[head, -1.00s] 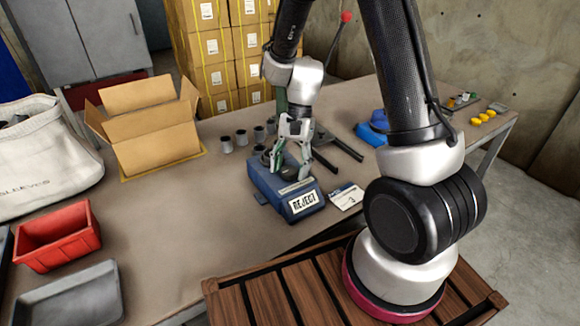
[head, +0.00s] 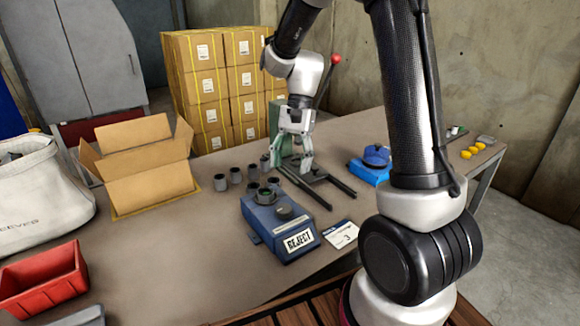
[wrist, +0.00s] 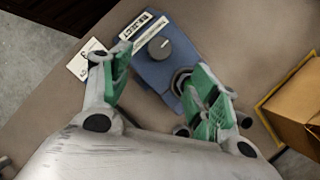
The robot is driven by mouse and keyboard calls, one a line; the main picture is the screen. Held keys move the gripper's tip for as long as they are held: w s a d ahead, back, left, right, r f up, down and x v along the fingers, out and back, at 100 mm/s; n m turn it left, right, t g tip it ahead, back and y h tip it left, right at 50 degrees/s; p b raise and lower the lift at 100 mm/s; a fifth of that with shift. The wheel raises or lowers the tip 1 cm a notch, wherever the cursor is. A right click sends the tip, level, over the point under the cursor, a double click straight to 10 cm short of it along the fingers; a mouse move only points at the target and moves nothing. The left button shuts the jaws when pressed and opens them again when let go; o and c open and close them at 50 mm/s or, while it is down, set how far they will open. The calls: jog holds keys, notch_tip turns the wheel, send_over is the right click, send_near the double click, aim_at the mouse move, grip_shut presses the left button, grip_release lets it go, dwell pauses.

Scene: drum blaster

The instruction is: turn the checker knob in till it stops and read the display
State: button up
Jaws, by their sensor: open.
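The blue checker (head: 290,241) stands on the table with a white "REJECT" plate (head: 299,240) on its front. Its dark round knob (head: 284,213) sits on top; it also shows in the wrist view (wrist: 159,47) with a pale pointer line. A pale strip lies between knob and front edge; I cannot read it. A grey sleeve (wrist: 181,80) sits in the checker's round seat, partly behind a green finger. My gripper (head: 290,168) is open and empty, clear of the knob. In the wrist view its green-padded fingers (wrist: 158,76) are wide apart, with the checker beyond them.
Several grey sleeves (head: 236,175) stand left of the checker. A press with dark rails (head: 322,188) is behind it. A white card (head: 342,234) lies at its right, a blue device (head: 375,163) further right. An open cardboard box (head: 147,170) and red bin (head: 40,283) are at left.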

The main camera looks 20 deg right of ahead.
aim_at(284, 208)
jog(key=s+a+f+n, duration=0.1)
jog(key=f, duration=0.2)
jog(key=s+a+f+n, duration=0.1)
jog(key=f, duration=0.3)
jog(key=s+a+f+h, duration=0.1)
jog(key=f, duration=0.3)
jog(key=shift+a+n+g, duration=0.15)
jog(key=shift+n+g, duration=0.25)
